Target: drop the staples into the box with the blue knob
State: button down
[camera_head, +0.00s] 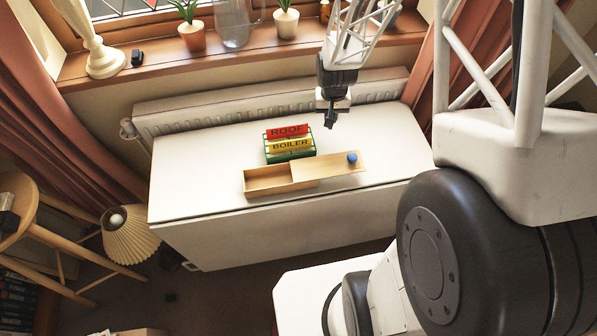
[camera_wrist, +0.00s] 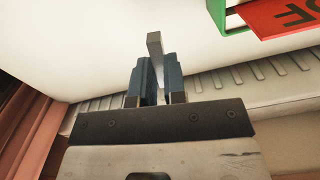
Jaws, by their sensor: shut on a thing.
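A wooden box (camera_head: 270,180) with a sliding lid (camera_head: 325,168) lies on the white desk. Its left part is open and looks empty. The blue knob (camera_head: 352,157) is at the lid's right end, and the lid sticks out to the right. My gripper (camera_head: 330,122) is above the desk, behind and to the right of the box. In the wrist view my gripper (camera_wrist: 158,85) is shut on a small grey bar (camera_wrist: 154,44), seemingly the staples. The bar sticks out past the fingertips, clear of the desk.
A green rack with a red block marked ROOF (camera_head: 287,131) and a yellow block marked BOILER (camera_head: 291,145) stands just behind the box. A radiator (camera_head: 270,98) and a windowsill with potted plants (camera_head: 286,23) are behind the desk (camera_head: 195,185). The desk's left side is clear.

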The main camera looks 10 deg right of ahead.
jog(key=shift+n, duration=0.3)
jog(key=s+a+r, duration=0.1)
jog(key=s+a, duration=0.1)
jog(key=s+a+r, duration=0.3)
jog(key=s+a, duration=0.1)
jog(key=s, duration=0.1)
jog(key=shift+a+r, duration=0.3)
jog(key=shift+r, duration=0.1)
jog(key=s+a, duration=0.7)
jog(key=a, duration=0.2)
jog(key=shift+s+a, duration=0.35)
jog(key=shift+f, duration=0.25)
send_over(286, 180)
jog(key=shift+f, duration=2.8)
jog(key=c, duration=1.1)
grip_release()
